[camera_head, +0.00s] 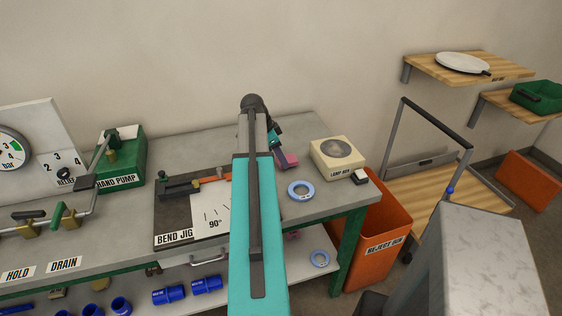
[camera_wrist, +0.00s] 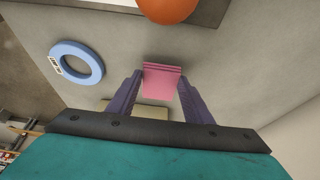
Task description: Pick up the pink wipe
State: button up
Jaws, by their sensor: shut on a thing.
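The pink wipe (camera_wrist: 161,80) is a small folded pink pad between the two purple fingers of my gripper (camera_wrist: 160,92) in the wrist view. My gripper is shut on it. In the head view the pink wipe (camera_head: 289,160) shows just right of my arm, above or at the grey bench top, left of the lamp box. I cannot tell whether it touches the bench. My arm hides most of the gripper in the head view.
A blue ring (camera_head: 301,190) lies on the bench in front of the cream lamp box (camera_head: 338,156). The bend jig (camera_head: 175,236) is left of my arm. The orange reject bin (camera_head: 378,240) stands at the bench's right end. A wooden cart (camera_head: 440,190) is beyond it.

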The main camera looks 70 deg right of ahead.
jog(key=shift+r, duration=0.6)
jog(key=shift+s+a+r+b, duration=0.1)
jog(key=shift+r+b, duration=0.2)
jog(key=shift+b, duration=0.05)
jog(key=s+a+b, duration=0.1)
jog(key=s+a, duration=0.2)
jog(key=a, duration=0.1)
jog(key=s+a+r+b, duration=0.1)
jog(key=s+a, duration=0.2)
jog(key=a, duration=0.1)
jog(key=s+a+b, duration=0.1)
jog(key=s+a, duration=0.2)
jog(key=a, duration=0.1)
jog(key=shift+s+a+r+b, duration=0.1)
jog(key=shift+a+r+b, duration=0.2)
jog(key=shift+a, duration=0.1)
jog(key=o, duration=0.4)
jog(key=c, duration=0.3)
jog(key=shift+s, duration=0.1)
